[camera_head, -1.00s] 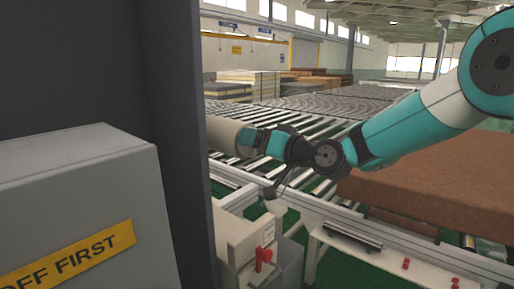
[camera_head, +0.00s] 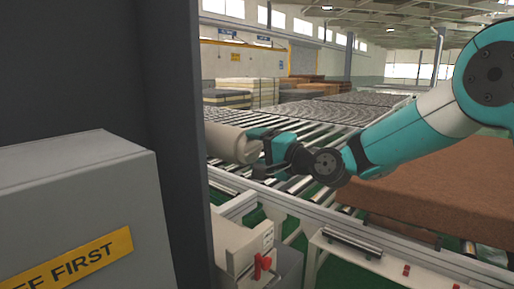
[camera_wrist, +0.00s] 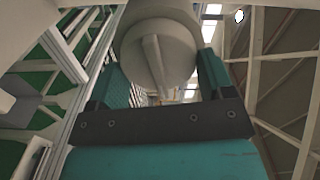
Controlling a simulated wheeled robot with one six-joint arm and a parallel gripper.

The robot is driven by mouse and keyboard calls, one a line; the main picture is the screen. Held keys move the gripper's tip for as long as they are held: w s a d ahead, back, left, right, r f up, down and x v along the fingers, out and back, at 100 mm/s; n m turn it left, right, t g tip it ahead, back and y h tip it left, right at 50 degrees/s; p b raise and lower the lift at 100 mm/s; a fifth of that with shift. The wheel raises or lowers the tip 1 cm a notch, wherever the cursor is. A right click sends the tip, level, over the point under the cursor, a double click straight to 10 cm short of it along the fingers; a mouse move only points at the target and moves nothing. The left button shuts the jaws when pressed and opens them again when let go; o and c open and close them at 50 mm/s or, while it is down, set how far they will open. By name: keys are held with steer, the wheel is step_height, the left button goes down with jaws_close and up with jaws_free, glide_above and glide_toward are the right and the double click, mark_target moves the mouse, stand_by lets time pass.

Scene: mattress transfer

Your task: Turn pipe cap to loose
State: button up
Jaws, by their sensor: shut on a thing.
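The pipe cap (camera_head: 246,146) is a beige round end piece on a wide beige pipe at the left of the roller line in the head view. In the wrist view the cap (camera_wrist: 160,58) fills the top middle, with a raised straight ridge across its round face. My gripper (camera_head: 262,150) reaches it from the right. In the wrist view its two teal fingers (camera_wrist: 162,72) stand on either side of the cap, and it is shut on it. The exact contact at the fingertips is partly hidden.
A dark post (camera_head: 180,150) and a grey box with a yellow label (camera_head: 85,262) stand close at left. A roller conveyor (camera_head: 300,205) runs below my arm. A brown mattress (camera_head: 430,210) lies at right. A small box with a red handle (camera_head: 262,262) stands below.

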steer(key=shift+d+m, duration=0.1)
steer(key=shift+m, duration=0.9)
steer(key=o, duration=0.9)
steer(key=shift+c, duration=0.2)
steer(key=shift+f, duration=0.1)
steer(key=b+v, duration=0.7)
steer(key=v, duration=1)
steer(key=shift+b, duration=0.35)
steer(key=shift+s+d, duration=0.1)
